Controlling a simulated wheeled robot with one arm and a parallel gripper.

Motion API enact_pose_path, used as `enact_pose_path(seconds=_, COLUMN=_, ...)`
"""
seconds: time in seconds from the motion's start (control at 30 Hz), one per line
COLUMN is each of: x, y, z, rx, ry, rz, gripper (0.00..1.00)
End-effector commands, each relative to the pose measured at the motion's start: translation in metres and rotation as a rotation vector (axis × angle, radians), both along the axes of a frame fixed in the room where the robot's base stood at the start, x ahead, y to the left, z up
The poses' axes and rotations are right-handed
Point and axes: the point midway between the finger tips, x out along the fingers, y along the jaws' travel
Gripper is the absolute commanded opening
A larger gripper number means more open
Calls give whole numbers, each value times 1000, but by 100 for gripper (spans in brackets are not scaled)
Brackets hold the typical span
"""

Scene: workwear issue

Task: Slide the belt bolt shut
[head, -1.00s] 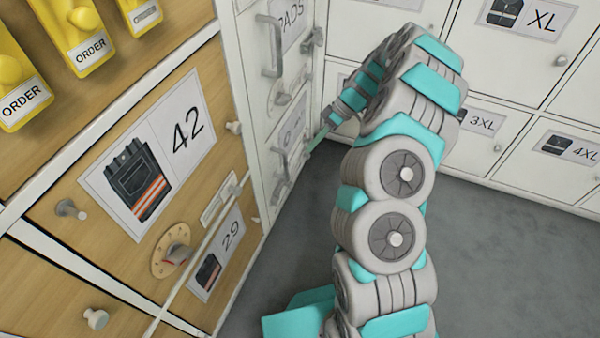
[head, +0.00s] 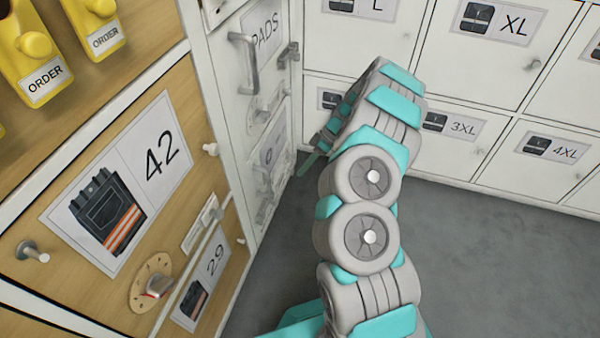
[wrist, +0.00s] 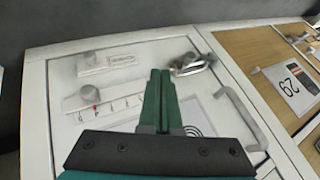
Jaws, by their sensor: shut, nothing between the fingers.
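In the wrist view, a white compartment door carries a picture plate with a coiled belt drawing (wrist: 195,130), partly hidden by my gripper. A small metal bolt (wrist: 190,66) sits at this door's edge. My gripper (wrist: 160,74) is shut and empty, its green fingers over the door, with the tips just left of the bolt. I cannot tell whether they touch it or how far the bolt is slid. In the head view my gripper (head: 307,165) is a small green shape beside the white lower door (head: 272,150), mostly behind my arm.
The belt door also has a bar handle (wrist: 240,118), a knobbed slider on a marked strip (wrist: 88,94) and a knob with a label (wrist: 90,62). The PADS door (head: 262,60) is above. Wooden doors stand left, white lockers behind. Grey floor (head: 480,260) is free at right.

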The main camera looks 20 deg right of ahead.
Motion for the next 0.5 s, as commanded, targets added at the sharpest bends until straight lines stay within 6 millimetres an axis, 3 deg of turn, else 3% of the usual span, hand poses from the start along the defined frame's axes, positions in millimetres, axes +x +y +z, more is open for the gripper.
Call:
enact_pose_path(seconds=0.37, x=-6, y=49, z=-59, rx=3, ry=4, rz=3, gripper=0)
enact_pose_path(seconds=0.5, x=-16, y=60, z=-57, rx=5, ry=1, rz=1, gripper=0)
